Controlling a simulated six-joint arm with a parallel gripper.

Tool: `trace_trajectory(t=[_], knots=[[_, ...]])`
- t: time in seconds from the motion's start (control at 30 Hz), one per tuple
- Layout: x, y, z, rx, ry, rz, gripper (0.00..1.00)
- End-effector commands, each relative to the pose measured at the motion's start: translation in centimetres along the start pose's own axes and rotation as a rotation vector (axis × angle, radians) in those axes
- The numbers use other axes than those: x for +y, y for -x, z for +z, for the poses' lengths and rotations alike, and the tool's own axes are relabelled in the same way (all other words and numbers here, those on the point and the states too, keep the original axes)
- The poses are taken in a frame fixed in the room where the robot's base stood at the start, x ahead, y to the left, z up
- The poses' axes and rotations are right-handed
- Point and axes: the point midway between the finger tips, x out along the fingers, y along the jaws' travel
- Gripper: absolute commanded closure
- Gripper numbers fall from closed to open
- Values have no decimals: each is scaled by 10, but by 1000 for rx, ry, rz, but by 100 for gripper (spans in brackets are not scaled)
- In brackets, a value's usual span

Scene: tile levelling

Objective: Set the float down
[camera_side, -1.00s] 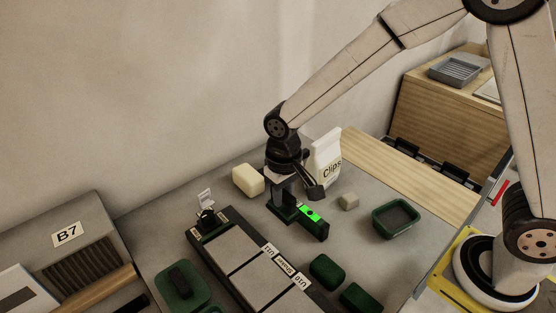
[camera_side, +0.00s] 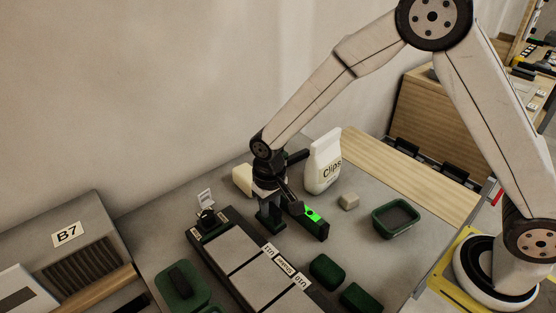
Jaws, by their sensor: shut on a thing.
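My gripper (camera_side: 270,206) points down over the grey bench, just behind the far end of the tile row. It is shut on a dark green piece, which I take to be the float (camera_side: 271,221). The piece is small in the picture and partly hidden by my gripper, and I cannot tell whether its underside touches the bench. A dark bar with a bright green face (camera_side: 312,216) lies just to the right of my gripper.
Grey tiles (camera_side: 264,278) lie in a dark frame in front. A cream block (camera_side: 242,180) and a white Clips bag (camera_side: 324,163) stand behind. A green tray (camera_side: 396,219), a small beige block (camera_side: 349,201) and green blocks (camera_side: 327,270) are to the right. A green piece with a black handle (camera_side: 182,284) lies front left.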

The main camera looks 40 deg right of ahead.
Motion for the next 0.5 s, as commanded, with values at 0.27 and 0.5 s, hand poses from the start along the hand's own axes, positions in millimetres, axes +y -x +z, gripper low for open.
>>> trace_trajectory(t=[0.27,0.5], knots=[[0,-12,0,2,0,0,100],[0,-13,0,1,0,0,100]])
